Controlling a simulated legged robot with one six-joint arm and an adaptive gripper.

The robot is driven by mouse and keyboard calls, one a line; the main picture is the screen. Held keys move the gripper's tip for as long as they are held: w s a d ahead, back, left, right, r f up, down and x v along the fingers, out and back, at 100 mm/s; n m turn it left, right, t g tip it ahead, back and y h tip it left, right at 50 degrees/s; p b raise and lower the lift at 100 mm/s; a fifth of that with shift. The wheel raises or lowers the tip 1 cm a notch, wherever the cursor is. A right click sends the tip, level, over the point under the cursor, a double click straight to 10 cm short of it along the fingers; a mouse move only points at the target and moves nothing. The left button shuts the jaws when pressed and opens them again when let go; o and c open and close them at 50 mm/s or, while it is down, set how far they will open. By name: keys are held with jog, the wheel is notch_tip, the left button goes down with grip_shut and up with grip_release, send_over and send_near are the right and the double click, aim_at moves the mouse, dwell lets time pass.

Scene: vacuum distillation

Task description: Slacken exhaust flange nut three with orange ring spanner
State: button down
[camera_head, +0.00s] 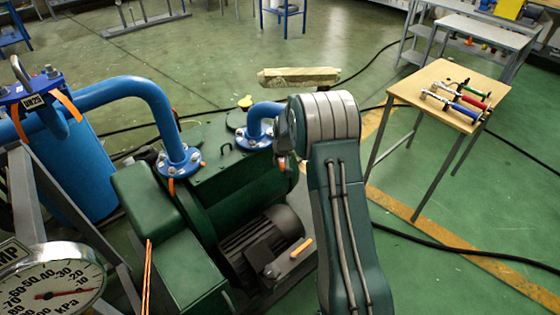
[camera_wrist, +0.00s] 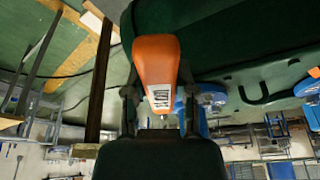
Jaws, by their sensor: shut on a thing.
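My gripper (camera_wrist: 159,104) is shut on the orange ring spanner (camera_wrist: 157,60), whose broad orange handle and pale marked label show between the two dark fingers in the wrist view. The spanner's ring end cannot be made out. In the head view my arm's grey, ribbed joint hides most of the gripper. Beside that joint stands the exhaust flange (camera_head: 253,141), blue with several nuts, under a short blue elbow pipe (camera_head: 262,112) on the green pump. Blue pipework also shows beside the fingers in the wrist view (camera_wrist: 211,97). I cannot tell which nut is number three, or whether the spanner touches one.
A second blue flange (camera_head: 179,164) with a larger blue pipe (camera_head: 125,90) stands left on the pump. A motor (camera_head: 262,240) sits low in front. A wooden-topped table (camera_head: 425,88) at right holds green, red and blue-handled tools. A pressure gauge (camera_head: 50,280) fills the lower left.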

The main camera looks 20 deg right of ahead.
jog(key=shift+d+n, duration=0.7)
jog(key=shift+d, duration=0.4)
jog(key=shift+d, duration=0.15)
jog(key=shift+d+f+n+y, duration=0.1)
jog(key=shift+d+n+y, duration=0.4)
jog(key=shift+d+n, duration=0.55)
jog(key=shift+d, duration=0.1)
notch_tip(320, 180, up, 9)
jog(key=shift+f, duration=0.15)
dwell(0.5)
jog(key=shift+w+m, duration=0.1)
jog(key=shift+m, duration=0.15)
dwell(1.5)
